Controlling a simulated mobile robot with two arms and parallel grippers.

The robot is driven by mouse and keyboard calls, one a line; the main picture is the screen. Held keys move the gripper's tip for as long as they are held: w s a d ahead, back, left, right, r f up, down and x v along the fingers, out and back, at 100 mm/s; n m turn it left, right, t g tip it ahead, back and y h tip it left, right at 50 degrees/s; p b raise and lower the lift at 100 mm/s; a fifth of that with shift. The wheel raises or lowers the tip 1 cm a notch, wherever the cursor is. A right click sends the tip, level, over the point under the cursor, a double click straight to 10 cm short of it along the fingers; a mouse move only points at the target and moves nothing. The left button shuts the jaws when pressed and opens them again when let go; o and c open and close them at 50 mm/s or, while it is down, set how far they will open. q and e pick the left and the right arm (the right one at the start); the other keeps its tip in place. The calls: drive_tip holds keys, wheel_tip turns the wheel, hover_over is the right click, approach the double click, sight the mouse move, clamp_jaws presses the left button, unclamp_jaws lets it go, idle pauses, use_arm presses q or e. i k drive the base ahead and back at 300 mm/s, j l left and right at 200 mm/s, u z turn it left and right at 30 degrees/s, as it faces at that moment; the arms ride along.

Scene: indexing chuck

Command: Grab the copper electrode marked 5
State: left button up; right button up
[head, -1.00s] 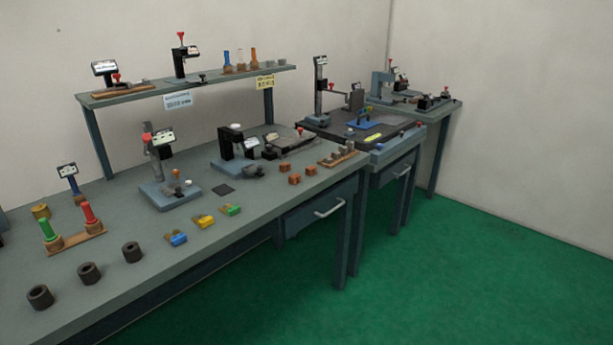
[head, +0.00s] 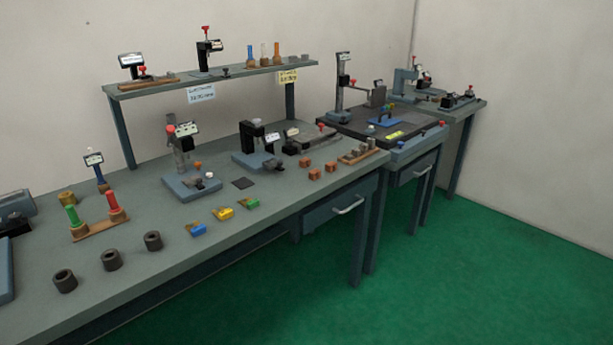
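Small copper-coloured blocks, which look like the electrodes, stand loose on the bench right of its middle: one at the back left (head: 304,161), one at the right (head: 330,167) and one in front (head: 314,174). A wooden rack (head: 345,160) just right of them carries several small dull pieces. I cannot read any number on the blocks or the pieces, so I cannot tell which is marked 5. Neither of my grippers is in view.
The long grey bench (head: 140,265) has dark rings (head: 110,260), coloured clamps (head: 222,213) and gauge stands (head: 190,185) on it. A raised shelf (head: 215,80) runs behind. A dark-topped table (head: 375,130) adjoins at the right. The green floor (head: 430,270) in front is clear.

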sight(313, 175)
drive_tip(key=i+l+u, duration=0.15)
drive_tip(key=u, duration=0.3)
drive_tip(key=l+u, duration=0.3)
drive_tip(key=u, duration=0.15)
drive_tip(key=i+l+u, duration=0.3)
drive_tip(key=l, duration=0.9)
drive_tip(key=l+u, duration=0.35)
drive_tip(key=l, duration=0.85)
